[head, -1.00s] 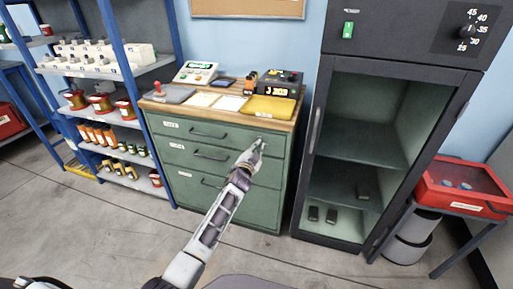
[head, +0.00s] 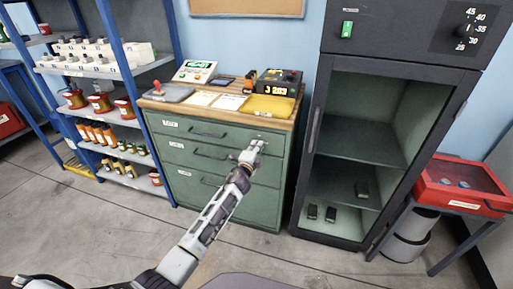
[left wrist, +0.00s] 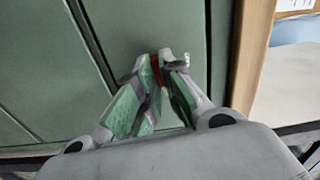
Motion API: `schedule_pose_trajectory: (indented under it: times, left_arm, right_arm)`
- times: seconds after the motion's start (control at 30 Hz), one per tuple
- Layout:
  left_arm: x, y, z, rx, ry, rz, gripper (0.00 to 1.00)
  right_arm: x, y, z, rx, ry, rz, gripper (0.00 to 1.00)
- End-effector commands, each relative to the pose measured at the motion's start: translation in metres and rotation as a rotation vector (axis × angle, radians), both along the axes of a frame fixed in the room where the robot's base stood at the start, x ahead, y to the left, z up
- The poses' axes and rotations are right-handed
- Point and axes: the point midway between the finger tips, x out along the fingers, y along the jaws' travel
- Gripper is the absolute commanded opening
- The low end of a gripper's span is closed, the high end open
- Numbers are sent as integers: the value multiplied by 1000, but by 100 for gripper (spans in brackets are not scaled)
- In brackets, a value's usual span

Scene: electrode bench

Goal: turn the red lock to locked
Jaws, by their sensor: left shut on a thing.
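The red lock (left wrist: 156,70) is a small red piece between my left fingertips in the left wrist view, against the green cabinet front. My left gripper (left wrist: 160,62) is shut on it. In the head view my left gripper (head: 254,147) is at the right end of the green drawer cabinet (head: 180,208), at the upper drawers. The fingers hide the lock there, and its turn position cannot be read. My right gripper is not in view.
A wooden top (head: 225,112) on the cabinet holds a yellow tray (head: 268,107), papers and instruments. A dark open-fronted cabinet (head: 311,150) stands close on the right. A blue-framed shelf (head: 112,77) stands on the left. The floor in front is clear.

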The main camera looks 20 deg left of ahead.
Motion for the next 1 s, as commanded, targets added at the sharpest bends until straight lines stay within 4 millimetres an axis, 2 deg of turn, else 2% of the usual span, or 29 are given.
schedule_pose_trajectory:
  times: [0.5, 0.53, 0.7, 1.0]
  left_arm:
    - [0, -1, -1, 27, 0, -1, 0]
    - [0, -1, -1, 27, 0, -1, 11]
    - [0, -1, -1, 26, 0, -1, 30]
    - [0, 0, 0, 26, 0, 0, 30]
  right_arm:
    - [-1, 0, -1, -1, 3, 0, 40]
    - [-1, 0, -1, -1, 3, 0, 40]
    - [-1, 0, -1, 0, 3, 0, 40]
    - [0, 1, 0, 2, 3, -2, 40]
